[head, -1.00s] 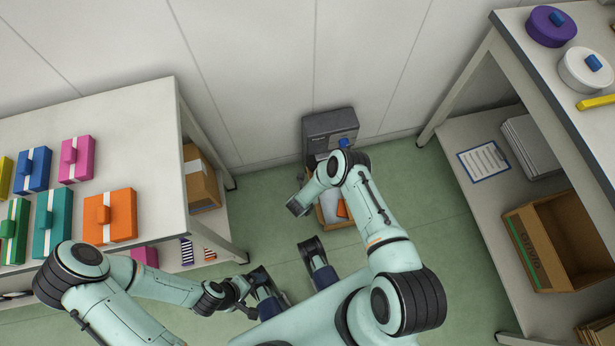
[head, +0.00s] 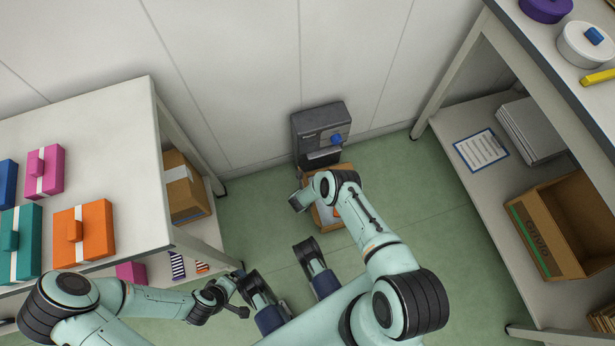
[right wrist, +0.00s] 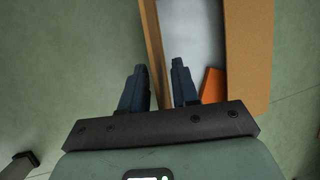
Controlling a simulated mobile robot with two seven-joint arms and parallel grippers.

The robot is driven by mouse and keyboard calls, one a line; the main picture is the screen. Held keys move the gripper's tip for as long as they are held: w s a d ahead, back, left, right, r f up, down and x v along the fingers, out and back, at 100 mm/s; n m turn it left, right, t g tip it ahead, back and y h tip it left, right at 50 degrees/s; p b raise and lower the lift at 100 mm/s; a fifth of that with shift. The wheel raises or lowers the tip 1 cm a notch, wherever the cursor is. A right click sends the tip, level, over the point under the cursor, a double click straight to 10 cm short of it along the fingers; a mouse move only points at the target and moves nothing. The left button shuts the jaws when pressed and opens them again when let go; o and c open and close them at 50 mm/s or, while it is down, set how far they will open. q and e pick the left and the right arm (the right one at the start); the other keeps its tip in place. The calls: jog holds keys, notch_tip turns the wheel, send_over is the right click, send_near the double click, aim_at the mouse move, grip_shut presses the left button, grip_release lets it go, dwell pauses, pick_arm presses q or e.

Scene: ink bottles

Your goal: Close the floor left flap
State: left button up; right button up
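An open cardboard box (head: 333,229) stands on the floor below the wall machine, partly hidden by my right arm. In the right wrist view, its right flap (right wrist: 251,50) spreads outward. A narrow cardboard panel on its left side (right wrist: 153,42), wall or flap, is seen nearly edge-on. My right gripper (right wrist: 158,72) is open, one finger left of this panel and one over the box interior; contact cannot be told. It shows small in the head view (head: 297,201). An orange item (right wrist: 213,85) lies inside. My left gripper (head: 238,308) is at lower left, away from the box; its fingers are unclear.
A grey machine with a blue knob (head: 320,135) is at the wall behind the box. A white table (head: 120,130) with coloured boxes is at left. A shelf unit at right holds a brown crate (head: 560,235) and a clipboard (head: 481,150).

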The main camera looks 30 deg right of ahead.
grip_shut()
dwell(1.4)
